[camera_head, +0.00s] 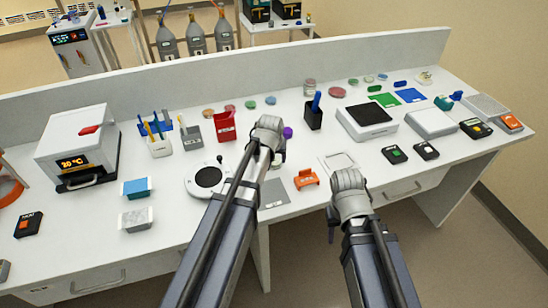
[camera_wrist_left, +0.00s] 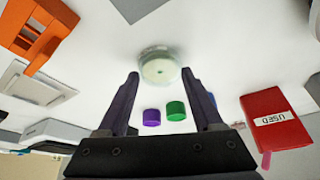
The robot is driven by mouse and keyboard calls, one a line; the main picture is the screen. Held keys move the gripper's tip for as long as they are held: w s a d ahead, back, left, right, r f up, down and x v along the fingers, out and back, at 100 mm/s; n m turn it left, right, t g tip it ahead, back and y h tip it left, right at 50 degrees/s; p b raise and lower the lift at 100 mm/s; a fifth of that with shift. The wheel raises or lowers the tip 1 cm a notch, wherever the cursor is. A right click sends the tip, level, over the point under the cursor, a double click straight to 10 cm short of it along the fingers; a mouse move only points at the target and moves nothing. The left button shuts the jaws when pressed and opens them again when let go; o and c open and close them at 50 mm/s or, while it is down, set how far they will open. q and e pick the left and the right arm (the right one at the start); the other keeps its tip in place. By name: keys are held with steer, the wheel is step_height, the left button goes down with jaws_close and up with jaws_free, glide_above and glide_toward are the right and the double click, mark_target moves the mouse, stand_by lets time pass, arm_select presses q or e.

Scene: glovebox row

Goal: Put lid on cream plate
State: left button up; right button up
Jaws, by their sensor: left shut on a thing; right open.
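A round, clear-walled dish with a pale cream face (camera_wrist_left: 158,70) shows between the fingertips in the left wrist view. It is blurred, and I cannot tell where plate ends and clear lid begins. My left gripper (camera_wrist_left: 160,80) is shut on its clear rim, most likely the lid, just above the white bench. In the head view, my left wrist (camera_head: 268,130) hides the fingers and most of the dish. My right gripper (camera_head: 347,182) is over the bench's front edge, apart from the dish. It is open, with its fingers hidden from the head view.
A purple cap (camera_wrist_left: 151,117) and a green cap (camera_wrist_left: 176,110) stand beside the dish. A red bin marked USED (camera_head: 223,126), an orange holder (camera_head: 306,178) and a round black-topped device (camera_head: 208,178) are around it. Several coloured dishes line the back.

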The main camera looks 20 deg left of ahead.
arm_select(q)
steer(key=shift+f, duration=0.15)
stand_by(0.3)
steer(key=o, duration=1.3)
steer(key=shift+o, duration=0.2)
steer(key=p+v, duration=0.7)
steer(key=v, duration=0.1)
